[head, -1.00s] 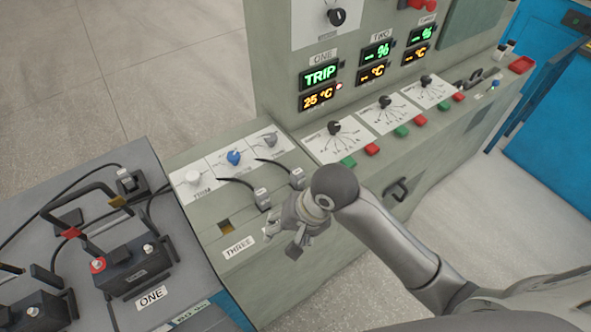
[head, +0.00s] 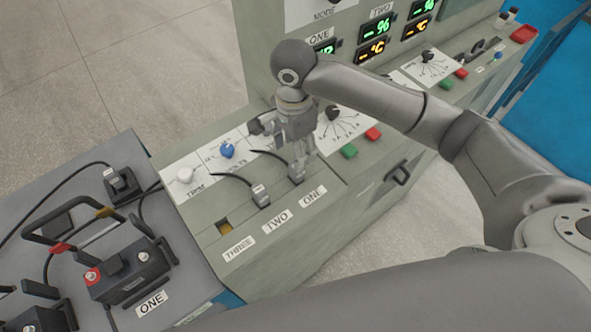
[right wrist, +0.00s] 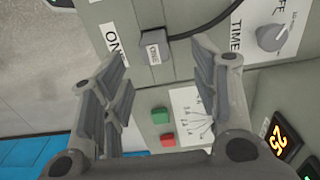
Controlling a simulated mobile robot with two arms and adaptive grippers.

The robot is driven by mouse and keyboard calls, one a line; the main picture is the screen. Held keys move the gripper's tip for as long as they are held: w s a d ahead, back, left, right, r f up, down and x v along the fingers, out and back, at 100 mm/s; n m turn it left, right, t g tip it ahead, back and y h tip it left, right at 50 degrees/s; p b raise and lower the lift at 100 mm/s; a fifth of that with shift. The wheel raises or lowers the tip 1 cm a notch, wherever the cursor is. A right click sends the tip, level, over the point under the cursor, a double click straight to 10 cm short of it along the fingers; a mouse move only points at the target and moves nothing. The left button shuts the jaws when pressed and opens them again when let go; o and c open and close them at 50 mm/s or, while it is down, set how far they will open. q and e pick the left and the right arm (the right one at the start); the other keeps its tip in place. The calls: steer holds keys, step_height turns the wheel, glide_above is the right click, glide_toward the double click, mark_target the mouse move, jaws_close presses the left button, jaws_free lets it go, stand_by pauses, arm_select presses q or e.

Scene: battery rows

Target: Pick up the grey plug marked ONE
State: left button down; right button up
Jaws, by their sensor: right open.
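The grey plug marked ONE (right wrist: 154,49) sits in the panel, with a cable running from it. In the head view the plug (head: 296,175) is partly hidden by my right gripper (head: 299,160), just above it. In the right wrist view my right gripper (right wrist: 160,62) is open, its fingers spread to either side of the plug, with a gap on both sides. The ONE label (head: 313,196) lies in front of the plug. My left gripper is not in view.
The grey plug by the TWO label (head: 261,196) stands just left, with its own cable. An empty yellowish socket (head: 224,227) is above the THREE label. Knobs and green and red buttons (head: 349,151) lie right. A battery (head: 130,268) stands on the left bench.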

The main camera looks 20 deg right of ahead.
mark_target(296, 175)
step_height(296, 175, down, 3)
steer(key=shift+f, duration=0.1)
steer(key=f, duration=0.2)
steer(key=f+p, duration=0.1)
steer(key=f, duration=0.1)
steer(key=shift+s+d, duration=0.2)
steer(key=shift+s, duration=0.2)
steer(key=shift+f, duration=0.6)
steer(key=c, duration=1.1)
